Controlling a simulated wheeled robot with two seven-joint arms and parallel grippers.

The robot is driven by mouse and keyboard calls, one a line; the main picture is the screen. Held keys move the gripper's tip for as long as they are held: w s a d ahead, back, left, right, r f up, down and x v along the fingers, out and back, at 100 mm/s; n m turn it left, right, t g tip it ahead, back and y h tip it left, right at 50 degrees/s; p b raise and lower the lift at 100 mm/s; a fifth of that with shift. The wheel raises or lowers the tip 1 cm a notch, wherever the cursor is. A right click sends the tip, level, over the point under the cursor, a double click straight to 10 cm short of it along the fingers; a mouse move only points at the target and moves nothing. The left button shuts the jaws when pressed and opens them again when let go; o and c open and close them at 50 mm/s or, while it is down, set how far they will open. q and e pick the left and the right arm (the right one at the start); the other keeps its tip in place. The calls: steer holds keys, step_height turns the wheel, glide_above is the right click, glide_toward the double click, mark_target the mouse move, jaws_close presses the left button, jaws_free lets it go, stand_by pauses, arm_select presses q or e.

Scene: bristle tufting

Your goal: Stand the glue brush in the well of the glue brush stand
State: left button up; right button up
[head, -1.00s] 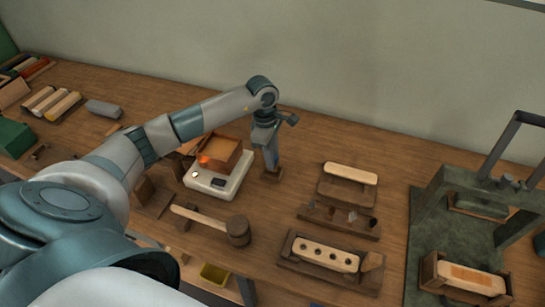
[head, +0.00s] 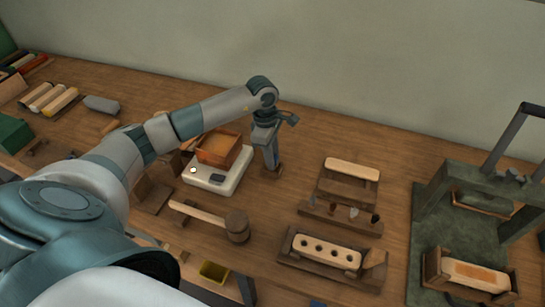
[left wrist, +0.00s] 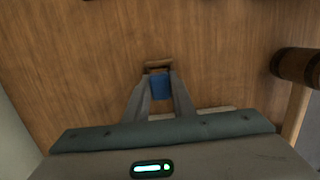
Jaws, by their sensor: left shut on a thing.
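My left gripper (head: 271,160) points down at the back middle of the bench, just right of the white heater. It is shut on a blue piece (left wrist: 160,86), seen between its fingers in the left wrist view, which I take to be part of the glue brush. A small brown wooden block (head: 275,173), likely the glue brush stand, sits right under the fingertips. It also shows just beyond them in the left wrist view (left wrist: 158,64). The fingers hide the brush's lower end and the well, so I cannot tell whether the brush is inside. My right gripper is not in view.
A white heater (head: 222,185) bearing an orange-brown box (head: 219,149) stands close left of the gripper. A mallet (head: 237,226) lies in front. A drilled brush block (head: 325,251) and a green press (head: 440,215) are to the right. Bare bench lies behind and right of the gripper.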

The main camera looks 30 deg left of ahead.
arm_select(q)
steer(key=shift+f+b, duration=0.25)
steer(key=shift+b, duration=0.1)
stand_by(0.7)
steer(key=o, duration=1.5)
steer(key=shift+r+p, duration=1.45)
steer(key=shift+r, duration=2.05)
